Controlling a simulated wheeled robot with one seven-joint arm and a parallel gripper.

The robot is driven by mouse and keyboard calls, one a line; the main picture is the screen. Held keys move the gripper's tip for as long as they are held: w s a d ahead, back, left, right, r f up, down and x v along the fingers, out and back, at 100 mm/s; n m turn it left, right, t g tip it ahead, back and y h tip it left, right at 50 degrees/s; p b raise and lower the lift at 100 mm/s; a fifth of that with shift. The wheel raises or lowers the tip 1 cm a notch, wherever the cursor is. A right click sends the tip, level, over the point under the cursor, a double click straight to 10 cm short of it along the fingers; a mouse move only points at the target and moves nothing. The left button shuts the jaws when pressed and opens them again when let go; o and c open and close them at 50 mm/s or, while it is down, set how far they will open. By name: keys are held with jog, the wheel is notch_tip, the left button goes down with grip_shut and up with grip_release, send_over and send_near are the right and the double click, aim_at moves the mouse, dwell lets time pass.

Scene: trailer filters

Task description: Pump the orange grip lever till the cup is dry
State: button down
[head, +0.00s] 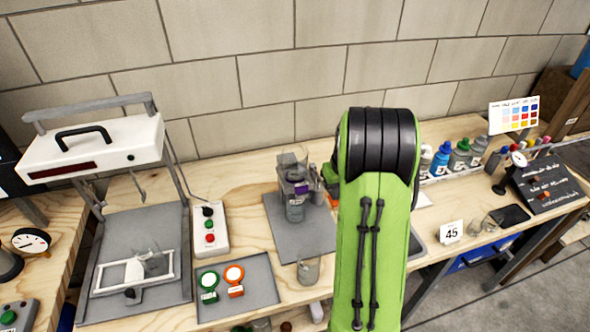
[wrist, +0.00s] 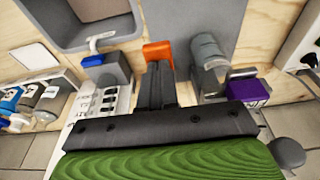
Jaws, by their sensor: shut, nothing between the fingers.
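In the wrist view, my gripper (wrist: 157,75) is shut and empty, with its dark fingers together. The orange grip lever (wrist: 158,52) shows just past the fingertips; whether they touch it I cannot tell. A grey cylinder (wrist: 207,50) and a purple block (wrist: 248,90) stand to its right. In the head view, a clear cup (head: 292,161) sits on top of the filter stand on a grey mat (head: 306,240). Whether the cup holds liquid I cannot make out.
A blue-topped fixture (wrist: 103,66) is left of the fingers in the wrist view. In the head view, a glass beaker (head: 308,270) stands at the mat's front edge. A button box (head: 209,228) is left of the mat. Several bottles (head: 459,155) stand to the right.

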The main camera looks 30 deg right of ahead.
jog(key=shift+f+b, duration=1.55)
jog(key=shift+f, duration=0.65)
jog(key=shift+r+p, duration=2.7)
jog(key=shift+r, duration=0.75)
notch_tip(320, 180, up, 5)
jog(key=p, duration=0.4)
